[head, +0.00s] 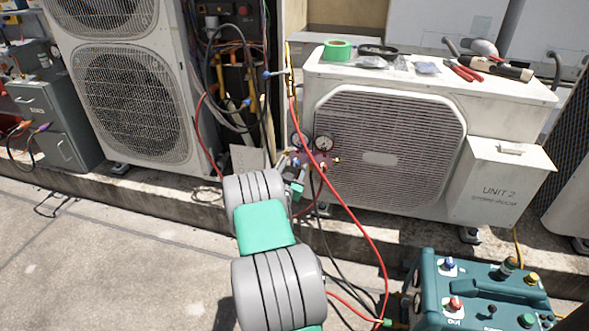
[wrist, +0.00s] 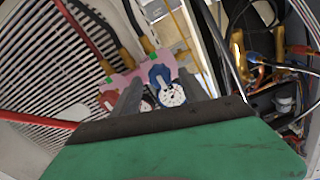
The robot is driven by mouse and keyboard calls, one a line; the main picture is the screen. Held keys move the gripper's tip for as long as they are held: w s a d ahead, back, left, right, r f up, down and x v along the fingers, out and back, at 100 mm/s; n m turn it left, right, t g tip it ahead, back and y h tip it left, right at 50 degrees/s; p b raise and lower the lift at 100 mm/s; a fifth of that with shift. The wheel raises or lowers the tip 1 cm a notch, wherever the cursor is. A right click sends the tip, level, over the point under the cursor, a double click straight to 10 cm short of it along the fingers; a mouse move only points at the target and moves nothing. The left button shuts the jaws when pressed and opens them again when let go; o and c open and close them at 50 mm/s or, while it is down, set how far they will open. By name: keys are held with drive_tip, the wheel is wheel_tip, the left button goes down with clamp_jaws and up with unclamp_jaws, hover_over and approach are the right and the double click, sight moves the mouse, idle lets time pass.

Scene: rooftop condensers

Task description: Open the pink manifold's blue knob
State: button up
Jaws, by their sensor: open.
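The pink manifold (wrist: 142,73) shows in the wrist view, with its blue knob (wrist: 159,74) at its right end and a red knob (wrist: 109,98) at its left end. My gripper (wrist: 159,80) is open, its two dark fingers on either side of the blue knob. I cannot tell whether they touch it. Two white dial gauges sit at the manifold; the nearer-looking dial (wrist: 172,94) shows between the fingers. In the head view the manifold (head: 324,158) hangs by the left edge of the unit 2 condenser, and my arm reaches it from below, partly hiding the knob.
The unit 2 condenser (head: 480,190) stands right, with tape and tools on top. An open panel with wiring (head: 235,60) is behind left. The floor at left is mostly clear.

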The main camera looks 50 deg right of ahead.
drive_tip(key=shift+x, duration=0.85)
drive_tip(key=shift+c, duration=0.3)
clamp_jaws()
